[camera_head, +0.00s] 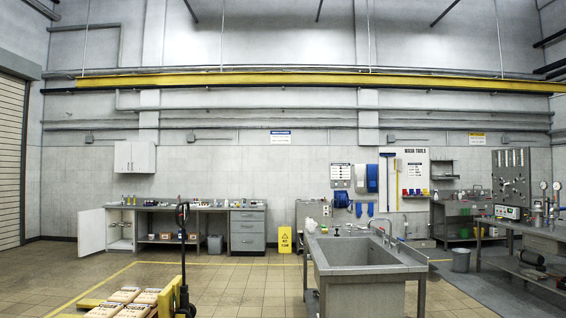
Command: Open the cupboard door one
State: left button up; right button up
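A white wall cupboard (135,157) hangs on the back wall at the left, and its two doors look shut. Below it, at the left end of the long workbench, is a white base cupboard (121,228). A pale door panel (91,231) stands swung out at its left side, and small items show on the shelves inside. I cannot tell which door is called one. Neither of my grippers shows in the head view.
A pallet truck (183,262) with sacks (121,296) stands at front left, before the bench. A steel sink table (360,256) fills the front centre. A yellow floor sign (285,240) stands behind it. Tiled floor (230,290) between truck and sink is clear.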

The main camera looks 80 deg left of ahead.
aim_at(140, 150)
jog(key=u, duration=3.7)
jog(key=i+j+u, duration=0.3)
jog(key=i, duration=0.35)
jog(key=i+u, duration=0.3)
jog(key=i, duration=0.4)
jog(key=i+u, duration=0.15)
jog(key=i, duration=0.8)
jog(key=i+l+u, duration=0.15)
jog(key=i, duration=0.8)
jog(key=i+u, duration=0.2)
jog(key=i, duration=0.6)
jog(key=i+u, duration=0.25)
jog(key=i, duration=0.55)
jog(key=i+z, duration=0.3)
jog(key=i, duration=0.55)
jog(key=i+z, duration=0.3)
jog(key=i, duration=0.55)
